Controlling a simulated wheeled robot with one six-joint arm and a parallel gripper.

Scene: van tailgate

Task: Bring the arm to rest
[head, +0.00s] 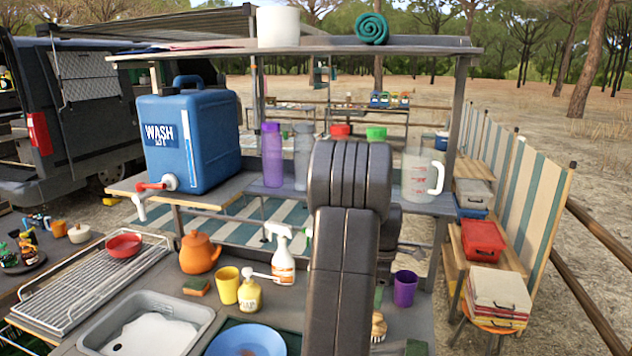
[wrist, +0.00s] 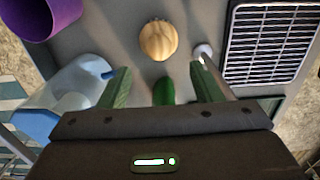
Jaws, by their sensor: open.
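My arm (head: 345,250) stands up in the middle of the head view, bent over at the top, and hides part of the counter behind it. My gripper (wrist: 161,80) shows in the wrist view with its two green fingers apart. It points at the grey counter. I see nothing clasped between the fingers. A green rounded thing (wrist: 163,90) appears between them, and a tan ribbed round thing (wrist: 158,40) lies just beyond. I cannot tell how far the fingertips are above these. In the head view I cannot make out the gripper.
A purple cup (head: 404,288) stands right of my arm; a spray bottle (head: 283,262), yellow cup (head: 227,285) and orange teapot (head: 199,252) stand left. The sink (head: 205,318) is at front left. A shelf behind carries a blue water container (head: 205,140) and measuring jug (head: 418,175).

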